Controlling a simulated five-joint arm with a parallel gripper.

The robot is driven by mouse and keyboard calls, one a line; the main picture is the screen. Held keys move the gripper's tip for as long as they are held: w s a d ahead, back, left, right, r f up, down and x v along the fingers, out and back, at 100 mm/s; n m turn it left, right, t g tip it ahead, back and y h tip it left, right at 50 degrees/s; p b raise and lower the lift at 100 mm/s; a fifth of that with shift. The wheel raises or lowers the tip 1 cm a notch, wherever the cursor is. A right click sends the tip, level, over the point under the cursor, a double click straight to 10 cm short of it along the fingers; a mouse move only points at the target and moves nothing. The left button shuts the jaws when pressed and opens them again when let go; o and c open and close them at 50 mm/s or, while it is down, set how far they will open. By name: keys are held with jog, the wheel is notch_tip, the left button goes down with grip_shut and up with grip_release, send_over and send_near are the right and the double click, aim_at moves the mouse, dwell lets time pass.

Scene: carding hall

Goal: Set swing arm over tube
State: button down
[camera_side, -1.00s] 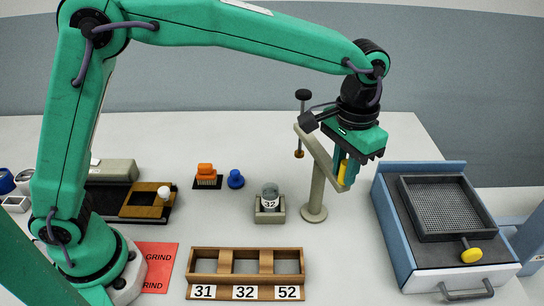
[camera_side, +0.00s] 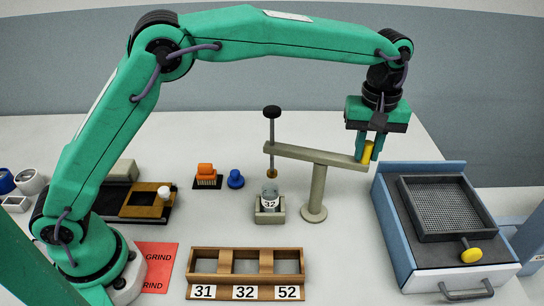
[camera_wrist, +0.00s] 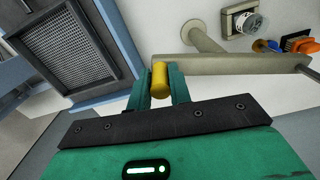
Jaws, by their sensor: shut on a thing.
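The swing arm (camera_side: 305,153) is a beige bar on top of a post (camera_side: 317,190). A dark-knobbed rod (camera_side: 271,140) with a brown tip hangs from its left end. The tube (camera_side: 270,192), a clear vial labelled 32, stands upright in a small grey-green holder (camera_side: 270,213). The rod's tip appears above the tube, apart from it. My gripper (camera_side: 369,149) is shut on the yellow handle (camera_side: 367,152) at the arm's right end. In the wrist view the handle (camera_wrist: 160,79) sits between the fingers, and the tube (camera_wrist: 249,22) shows at top right.
A blue-sided box with a mesh sieve (camera_side: 440,205) and yellow knob stands at right. A wooden rack (camera_side: 247,255) marked 31, 32, 52 lies in front. An orange brush (camera_side: 206,175) and a blue knobbed piece (camera_side: 235,179) sit left of the tube.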

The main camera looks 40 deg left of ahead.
jog(key=shift+w+a+r+n, duration=0.1)
jog(key=shift+w+a+n, duration=0.3)
jog(key=shift+w+n, duration=0.2)
jog(key=shift+w+a+r+n, duration=0.1)
jog(key=shift+w+a+n, duration=0.3)
jog(key=shift+w+n, duration=0.15)
jog(key=c, duration=1.3)
grip_release()
jog(key=shift+f, duration=0.1)
notch_tip(320, 180, up, 8)
jog(key=shift+a, duration=0.1)
